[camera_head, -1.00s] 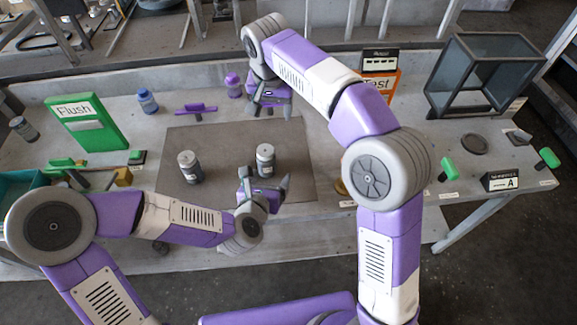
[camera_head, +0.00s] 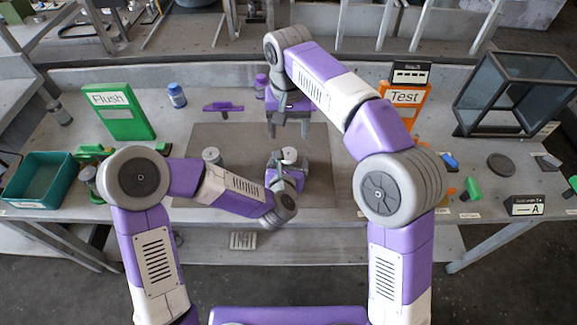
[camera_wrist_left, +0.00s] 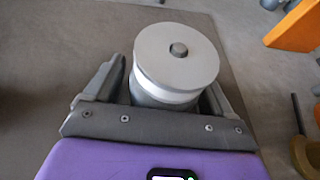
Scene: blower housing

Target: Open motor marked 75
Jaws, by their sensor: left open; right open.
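Two grey cylindrical motors stand on the dark mat (camera_head: 235,133); the left motor (camera_head: 211,156) is partly behind my left arm. My left gripper (camera_head: 285,168) is open at the right motor (camera_head: 289,154). In the left wrist view, the right motor (camera_wrist_left: 177,60) stands between the spread fingers of the left gripper (camera_wrist_left: 170,95), its round grey cap and small centre knob facing up. I cannot tell whether the fingers touch it. My right gripper (camera_head: 289,128) is open, pointing down just behind the right motor. No number 75 is readable on either motor.
A green Flush panel (camera_head: 120,118) and a teal bin (camera_head: 40,180) are at the left. An orange Test panel (camera_head: 404,100) and a dark glass-walled box (camera_head: 510,95) are at the right.

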